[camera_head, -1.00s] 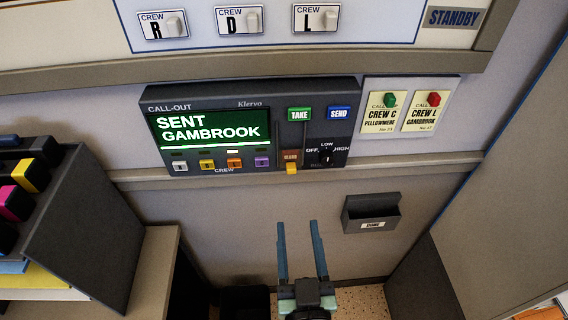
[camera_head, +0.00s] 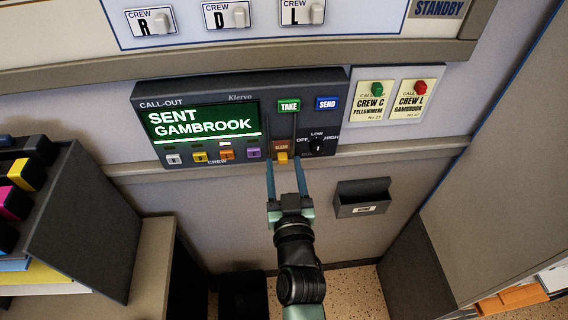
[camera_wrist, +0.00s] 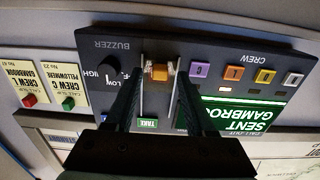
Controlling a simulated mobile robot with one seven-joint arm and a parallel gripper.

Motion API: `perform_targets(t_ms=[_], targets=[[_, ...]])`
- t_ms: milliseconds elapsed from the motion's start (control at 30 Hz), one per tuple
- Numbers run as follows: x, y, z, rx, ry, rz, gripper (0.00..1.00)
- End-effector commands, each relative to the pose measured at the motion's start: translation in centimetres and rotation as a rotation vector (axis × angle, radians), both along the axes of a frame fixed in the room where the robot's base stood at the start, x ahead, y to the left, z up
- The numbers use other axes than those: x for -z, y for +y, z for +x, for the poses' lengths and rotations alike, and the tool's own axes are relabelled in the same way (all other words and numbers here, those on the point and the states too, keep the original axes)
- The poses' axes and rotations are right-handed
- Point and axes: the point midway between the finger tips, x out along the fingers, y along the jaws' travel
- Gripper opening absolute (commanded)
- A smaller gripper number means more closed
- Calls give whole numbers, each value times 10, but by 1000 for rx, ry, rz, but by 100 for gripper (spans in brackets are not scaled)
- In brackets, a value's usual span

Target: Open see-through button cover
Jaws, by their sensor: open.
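The dark call-out panel (camera_head: 190,104) is on the wall, its screen reading SENT GAMBROOK. At its lower edge, right of the crew buttons, is a small reddish labelled spot with an orange tab (camera_head: 282,158). The see-through cover is hard to make out there; in the wrist view, pale thin edges run beside the orange tab (camera_wrist: 159,72). My gripper (camera_head: 284,162) is open and empty, pointing at the panel. Its fingers lie on either side of the tab's position in both views. Contact cannot be told. In the wrist view the fingers (camera_wrist: 159,84) partly hide the panel.
Green TAKE (camera_head: 289,106) and blue SEND (camera_head: 327,103) buttons sit above, with a black OFF-LOW-HIGH knob (camera_head: 317,145) close on the right. A wall ledge (camera_head: 400,150) runs below the panel. A grey wall tray (camera_head: 362,197) is at lower right. A dark rack (camera_head: 85,225) stands left.

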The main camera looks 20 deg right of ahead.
Motion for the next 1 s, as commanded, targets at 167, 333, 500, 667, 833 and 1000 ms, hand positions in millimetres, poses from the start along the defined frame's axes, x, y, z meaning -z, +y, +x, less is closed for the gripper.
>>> perform_targets(t_ms=[167,333,500,667,833,1000], targets=[[0,-2,6,0,0,0,55],[0,-2,6,0,0,0,55],[0,-2,6,0,0,0,33],[0,-2,5,0,0,0,5],[0,-2,5,0,0,0,0],[0,-2,5,0,0,0,0]])
